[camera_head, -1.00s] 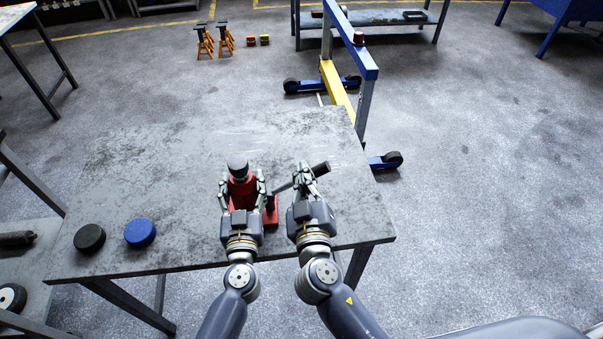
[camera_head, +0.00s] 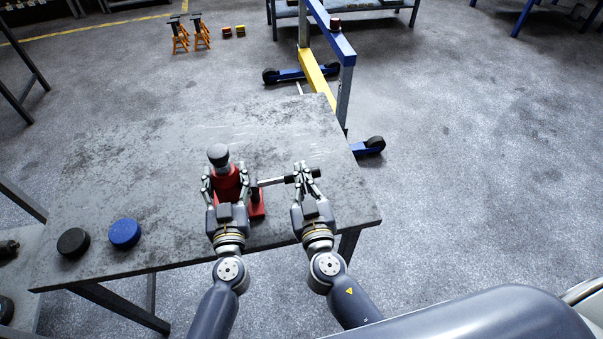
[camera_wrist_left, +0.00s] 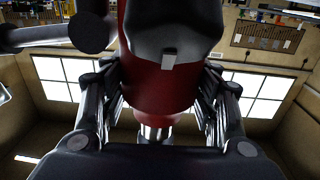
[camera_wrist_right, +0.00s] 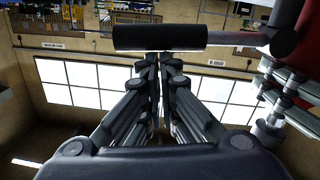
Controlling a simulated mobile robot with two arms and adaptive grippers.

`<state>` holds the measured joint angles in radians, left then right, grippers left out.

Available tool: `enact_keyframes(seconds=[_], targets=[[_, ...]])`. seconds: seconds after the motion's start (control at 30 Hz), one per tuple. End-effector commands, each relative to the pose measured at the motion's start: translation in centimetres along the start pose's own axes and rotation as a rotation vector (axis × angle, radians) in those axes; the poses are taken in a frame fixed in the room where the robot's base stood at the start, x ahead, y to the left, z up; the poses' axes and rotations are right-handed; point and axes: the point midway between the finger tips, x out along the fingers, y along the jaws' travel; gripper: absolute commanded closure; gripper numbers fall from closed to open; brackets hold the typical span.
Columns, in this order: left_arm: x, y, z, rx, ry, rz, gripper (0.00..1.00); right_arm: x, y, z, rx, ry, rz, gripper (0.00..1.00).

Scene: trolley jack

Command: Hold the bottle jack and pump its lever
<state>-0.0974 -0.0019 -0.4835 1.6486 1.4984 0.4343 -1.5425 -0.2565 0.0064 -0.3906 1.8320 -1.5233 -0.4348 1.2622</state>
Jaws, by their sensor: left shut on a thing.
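The red bottle jack (camera_head: 227,184) with a dark round top stands upright near the table's front edge. My left gripper (camera_head: 226,176) is shut around its body, one finger on each side; the body also fills the middle of the left wrist view (camera_wrist_left: 160,85). The lever (camera_head: 272,182) sticks out to the right from the jack and looks about level. Its black grip (camera_wrist_right: 160,38) crosses at the fingertips of my right gripper (camera_head: 304,172). The right fingers are close together at the lever; whether they press on it is hard to see.
A black disc (camera_head: 73,242) and a blue disc (camera_head: 124,233) lie on the grey table (camera_head: 150,165) to the left. The table's back is clear. A blue and yellow hoist (camera_head: 330,45) stands behind the table's right side.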

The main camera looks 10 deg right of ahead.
Motion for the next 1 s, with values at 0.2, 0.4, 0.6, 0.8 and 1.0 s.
enact_keyframes(seconds=[0.2, 0.4, 0.6, 0.8, 1.0], targets=[[-0.3, 0.0, 1.1, 0.000, -0.019, 0.001, 1.00, 0.0, 0.2, 0.4, -0.004, -0.006, 0.005, 1.00], [-0.3, -0.1, 1.1, 0.000, -0.019, 0.000, 1.00, 0.0, 0.2, 0.3, -0.004, -0.006, 0.006, 1.00], [-0.3, -0.1, 1.1, 0.000, -0.019, 0.000, 1.00, -0.4, 0.3, -1.2, 0.001, -0.004, 0.006, 1.00], [-0.3, -0.1, 1.1, 0.000, -0.019, 0.000, 1.00, -1.7, 0.3, -3.6, 0.000, -0.006, 0.002, 1.00], [-0.3, -0.1, 1.1, 0.000, -0.019, 0.000, 1.00, -5.8, 0.3, -3.6, -0.003, -0.005, 0.000, 1.00]])
